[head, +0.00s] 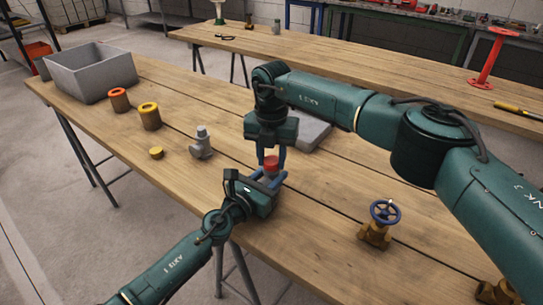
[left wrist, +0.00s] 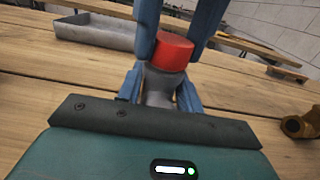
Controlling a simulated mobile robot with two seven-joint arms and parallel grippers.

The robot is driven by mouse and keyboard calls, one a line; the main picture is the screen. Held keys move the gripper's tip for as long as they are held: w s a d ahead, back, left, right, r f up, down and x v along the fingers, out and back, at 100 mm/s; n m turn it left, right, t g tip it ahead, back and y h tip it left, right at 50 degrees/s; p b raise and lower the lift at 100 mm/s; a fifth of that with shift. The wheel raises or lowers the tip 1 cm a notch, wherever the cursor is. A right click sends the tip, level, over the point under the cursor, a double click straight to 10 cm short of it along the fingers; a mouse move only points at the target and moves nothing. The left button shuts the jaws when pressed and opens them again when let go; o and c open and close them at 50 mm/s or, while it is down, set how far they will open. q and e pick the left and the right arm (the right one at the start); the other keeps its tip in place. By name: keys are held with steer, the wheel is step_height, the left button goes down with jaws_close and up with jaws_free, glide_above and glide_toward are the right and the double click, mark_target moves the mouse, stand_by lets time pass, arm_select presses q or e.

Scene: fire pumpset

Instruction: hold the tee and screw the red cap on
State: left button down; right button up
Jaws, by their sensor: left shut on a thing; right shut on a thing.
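The red cap (head: 271,162) sits on top of the grey tee, which is mostly hidden by my grippers in the head view. In the left wrist view the red cap (left wrist: 172,53) is over the upright grey tee (left wrist: 158,88). My left gripper (head: 273,180) is shut on the tee from the near side, low over the table. My right gripper (head: 271,154) points down from above and is shut on the red cap. Whether the cap's thread is engaged cannot be seen.
A grey bin (head: 88,72) is at the far left. A blue-wheeled valve (head: 377,222) stands right. A grey tray (head: 308,132) lies behind my grippers.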

steer(key=o, duration=1.2)
steer(key=shift+c, duration=0.2)
step_height(320, 180, up, 12)
arm_select(q)
steer(key=c, duration=0.9)
jaws_free()
steer(key=shift+o, duration=0.2)
